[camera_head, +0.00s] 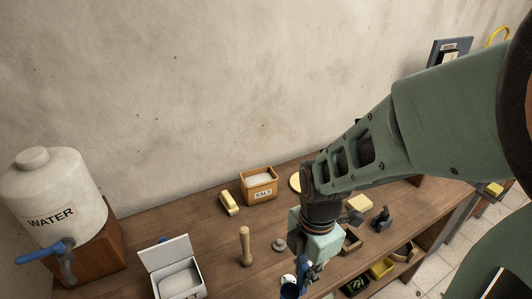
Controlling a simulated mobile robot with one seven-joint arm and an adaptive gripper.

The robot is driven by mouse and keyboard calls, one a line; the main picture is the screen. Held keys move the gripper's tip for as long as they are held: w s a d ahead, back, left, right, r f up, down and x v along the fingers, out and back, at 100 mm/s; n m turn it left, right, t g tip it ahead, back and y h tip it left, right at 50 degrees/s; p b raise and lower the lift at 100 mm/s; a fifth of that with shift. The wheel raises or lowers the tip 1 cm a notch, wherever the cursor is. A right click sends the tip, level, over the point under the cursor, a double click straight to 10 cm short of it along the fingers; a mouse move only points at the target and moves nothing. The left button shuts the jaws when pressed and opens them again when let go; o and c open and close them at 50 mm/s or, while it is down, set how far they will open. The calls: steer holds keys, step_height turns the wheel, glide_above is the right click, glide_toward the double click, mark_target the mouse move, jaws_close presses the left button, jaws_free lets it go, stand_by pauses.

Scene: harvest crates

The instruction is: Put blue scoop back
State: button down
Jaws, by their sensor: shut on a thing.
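My gripper (304,268) is low over the front part of the wooden workbench, at the lower middle of the view. Part of the scoop is hidden by the gripper and cut off by the bottom edge of the picture. I cannot tell whether the scoop touches the bench.
An open white box (165,256), a wooden pestle (245,246) and a small grey weight (279,245) stand left of my gripper. Compartments with items (380,268) lie right.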

steer(key=shift+w+a+f+b, duration=0.7)
steer(key=shift+a+f+b, duration=0.1)
steer(key=shift+a+f, duration=1.25)
steer(key=shift+w+a+f+b, duration=0.7)
steer(key=shift+a+f+b, duration=0.15)
steer(key=shift+a+f, duration=1.15)
steer(key=shift+w+a+f+b, duration=0.75)
steer(key=shift+a+f, duration=1.15)
steer(key=shift+f, duration=0.3)
steer(key=shift+f, duration=0.15)
steer(key=c, duration=1.8)
jaws_free()
step_height(320, 180, up, 12)
steer(key=shift+s+r, duration=0.1)
steer(key=shift+r, duration=0.1)
